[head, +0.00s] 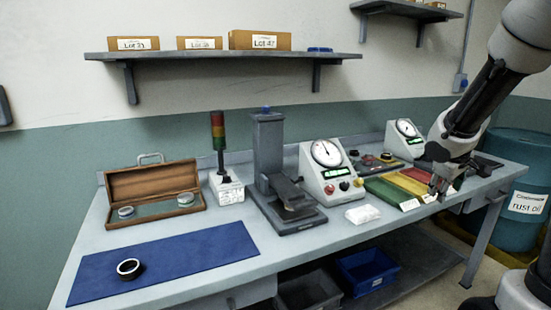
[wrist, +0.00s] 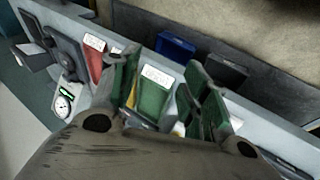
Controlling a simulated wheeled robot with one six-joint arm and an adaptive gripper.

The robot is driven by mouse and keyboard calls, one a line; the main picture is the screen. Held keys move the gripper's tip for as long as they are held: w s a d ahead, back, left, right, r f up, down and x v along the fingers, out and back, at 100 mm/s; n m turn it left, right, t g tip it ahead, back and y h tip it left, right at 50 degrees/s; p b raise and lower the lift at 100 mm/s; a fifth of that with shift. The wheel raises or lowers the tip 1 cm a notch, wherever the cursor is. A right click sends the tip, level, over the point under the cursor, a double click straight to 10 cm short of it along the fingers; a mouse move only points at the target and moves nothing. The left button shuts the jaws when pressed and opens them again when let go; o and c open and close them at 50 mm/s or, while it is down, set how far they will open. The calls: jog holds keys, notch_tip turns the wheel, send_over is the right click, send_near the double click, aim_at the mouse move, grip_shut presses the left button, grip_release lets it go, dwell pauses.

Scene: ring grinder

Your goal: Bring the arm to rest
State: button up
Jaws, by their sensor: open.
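My gripper (head: 440,186) hangs from my arm at the right end of the workbench (head: 330,228), over the coloured strips near the bench's front edge. In the wrist view my gripper (wrist: 160,95) has its two fingers spread apart, with nothing held between them. A green tray with a white label (wrist: 155,92) shows between the fingers, below them. I cannot tell the exact height of the fingertips above the bench. My arm comes in from the upper right of the head view.
Dial gauges (head: 325,170) and a press-like stand (head: 268,150) stand along the bench. A dark ring (head: 129,268) lies on the blue mat (head: 190,255). An open wooden case (head: 153,185) lies behind it. A blue drum (head: 520,170) stands right. A shelf (head: 220,57) hangs above.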

jog(key=s+a+r+m+y, duration=0.1)
jog(key=s+a, duration=0.3)
jog(key=s, duration=0.4)
jog(key=s+a+r+m+y, duration=0.1)
jog(key=s+a+r+m, duration=0.1)
jog(key=s, duration=0.6)
jog(key=s+a+r+m+y, duration=0.1)
jog(key=s+a+r, duration=0.4)
jog(key=s, duration=0.3)
jog(key=shift+s+a+g+y, duration=0.15)
jog(key=shift+a+g+y, duration=0.15)
jog(key=shift+y, duration=0.1)
jog(key=shift+c, duration=0.5)
dwell(0.5)
